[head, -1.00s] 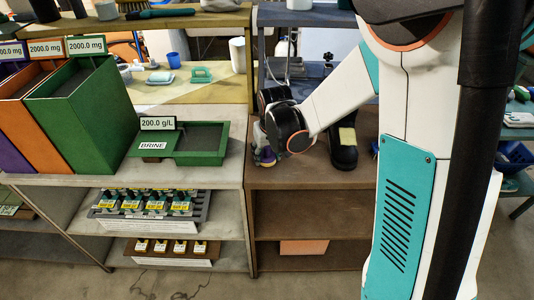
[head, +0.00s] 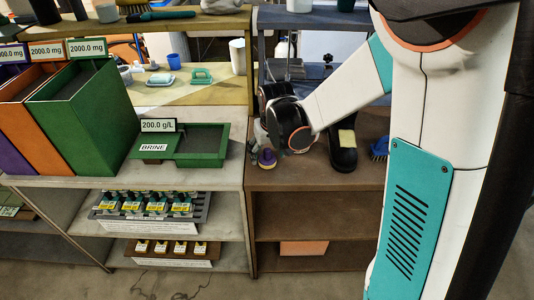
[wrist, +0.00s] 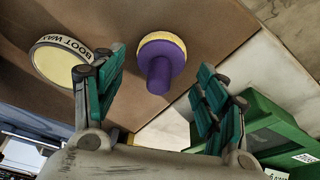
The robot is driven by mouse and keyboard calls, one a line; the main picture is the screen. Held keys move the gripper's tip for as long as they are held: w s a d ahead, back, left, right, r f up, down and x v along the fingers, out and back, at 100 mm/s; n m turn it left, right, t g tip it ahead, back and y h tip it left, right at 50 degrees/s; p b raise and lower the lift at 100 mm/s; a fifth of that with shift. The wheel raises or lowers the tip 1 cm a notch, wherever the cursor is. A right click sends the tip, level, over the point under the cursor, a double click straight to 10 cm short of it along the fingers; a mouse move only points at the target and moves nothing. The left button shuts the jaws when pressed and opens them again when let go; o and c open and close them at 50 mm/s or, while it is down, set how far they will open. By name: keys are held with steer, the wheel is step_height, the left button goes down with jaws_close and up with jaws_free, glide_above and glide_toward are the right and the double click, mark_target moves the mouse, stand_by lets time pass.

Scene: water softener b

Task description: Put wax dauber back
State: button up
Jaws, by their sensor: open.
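The wax dauber (wrist: 161,62) has a purple handle and a round pad with a pale yellow rim. It stands pad down on the brown shelf top, handle pointing up toward my wrist camera. In the head view the dauber (head: 267,158) shows near the left edge of that top, partly hidden by my gripper (head: 262,140). In the wrist view my gripper (wrist: 158,75) has its teal fingers wide apart on either side of the dauber, with nothing held. A round boot wax tin (wrist: 60,62) with a yellowish face lies left of the dauber there.
A green brine tray (head: 200,145) sits on the adjoining grey counter. Tall bins (head: 85,110) stand at the left.

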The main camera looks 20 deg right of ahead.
steer(key=p+v, duration=0.3)
steer(key=v, duration=0.7)
steer(key=s+r+t, duration=0.2)
steer(key=s+r, duration=0.2)
steer(key=s, duration=0.5)
steer(key=s+r+t, duration=0.1)
steer(key=s+r, duration=0.3)
steer(key=s, duration=0.6)
steer(key=shift+s+r+t, duration=0.35)
steer(key=shift+r+t, duration=0.05)
steer(key=shift+d, duration=0.15)
steer(key=shift+f+b, duration=0.2)
steer(key=shift+b, duration=0.15)
